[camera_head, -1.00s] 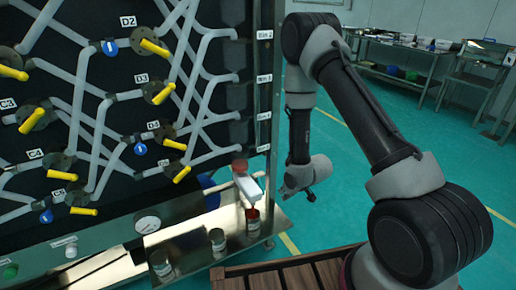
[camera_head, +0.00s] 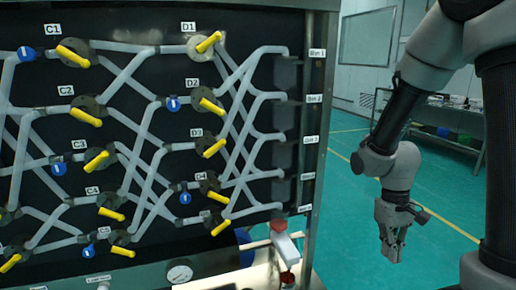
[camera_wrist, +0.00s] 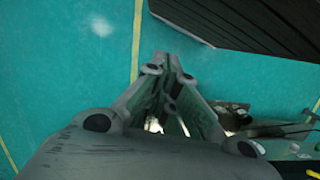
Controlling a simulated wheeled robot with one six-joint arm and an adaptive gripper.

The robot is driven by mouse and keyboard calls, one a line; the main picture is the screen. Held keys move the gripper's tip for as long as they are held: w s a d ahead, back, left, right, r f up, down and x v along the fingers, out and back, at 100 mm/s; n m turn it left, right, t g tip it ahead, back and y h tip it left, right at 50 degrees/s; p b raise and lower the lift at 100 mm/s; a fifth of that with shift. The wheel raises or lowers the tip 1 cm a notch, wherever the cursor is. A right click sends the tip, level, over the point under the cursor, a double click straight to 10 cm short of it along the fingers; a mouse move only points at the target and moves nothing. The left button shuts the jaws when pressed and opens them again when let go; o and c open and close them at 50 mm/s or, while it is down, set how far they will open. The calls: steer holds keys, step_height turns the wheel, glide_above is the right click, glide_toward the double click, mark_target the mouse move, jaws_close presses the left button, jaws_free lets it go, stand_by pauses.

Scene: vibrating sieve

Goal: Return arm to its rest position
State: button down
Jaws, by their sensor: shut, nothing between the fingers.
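My gripper (camera_head: 392,250) hangs fingers down at the right of the head view, over the green floor and to the right of the valve panel. Its fingers are shut and empty. In the wrist view the fingers of my gripper (camera_wrist: 170,65) meet over the green floor. My arm comes down from the upper right of the head view; its upper links are cut off by the frame.
The dark valve panel (camera_head: 150,75) has white pipes and several yellow handles. A red-and-white outlet (camera_head: 284,243) juts from its lower right. A work table (camera_head: 450,135) stands behind my arm. The wrist view shows dark slats (camera_wrist: 255,25) at upper right.

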steer(key=s+d+r+m+t, duration=0.1)
steer(key=s+r+t, duration=0.2)
steer(key=r, duration=0.8)
steer(key=s+d+r+t, duration=0.1)
steer(key=s+r+t, duration=0.2)
steer(key=s+r, duration=0.3)
step_height(320, 180, up, 5)
steer(key=shift+s+d+f+m+t+y, duration=0.2)
steer(key=shift+m+t+y, duration=0.1)
steer(key=shift+m+t, duration=0.1)
